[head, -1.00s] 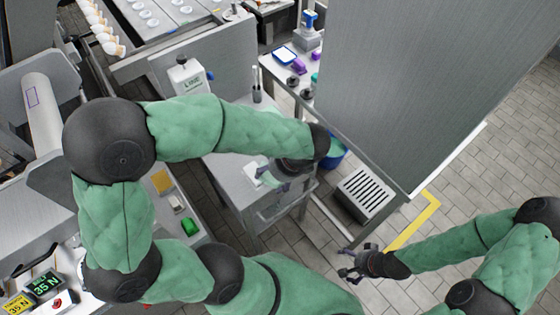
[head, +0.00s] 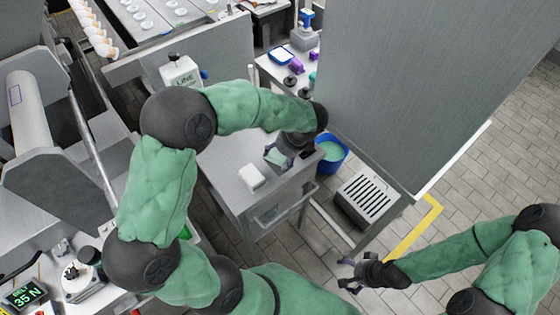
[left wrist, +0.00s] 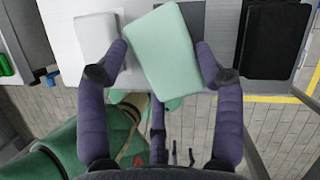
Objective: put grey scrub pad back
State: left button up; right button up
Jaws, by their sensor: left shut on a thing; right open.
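My left gripper (head: 281,154) is shut on a pale green pad (head: 274,158), held over the grey cart top (head: 226,152). In the left wrist view the pale green pad (left wrist: 165,48) sits tilted between the two purple fingers (left wrist: 160,62). A whitish block (head: 252,177) lies on the cart top near its front edge; it also shows in the left wrist view (left wrist: 97,35), left of the held pad. No pad looks clearly grey; I cannot tell whether either is the grey scrub pad. My right gripper (head: 347,274) is open and empty above the floor.
A blue bucket (head: 331,167) with pale green contents stands right of the cart. A slotted grey box (head: 367,197) and a large grey panel (head: 420,90) are farther right. A LINE dispenser (head: 181,76) stands behind the cart. Tiled floor is free at lower right.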

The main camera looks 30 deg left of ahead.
aim_at(280, 159)
pick_arm(q)
jog(key=shift+w+a+f, duration=0.1)
jog(key=shift+w+f, duration=0.2)
jog(key=shift+f, duration=0.15)
notch_tip(280, 159, down, 3)
jog(key=shift+w+f+b, duration=0.1)
jog(key=shift+b, duration=1.1)
jog(key=o, duration=1)
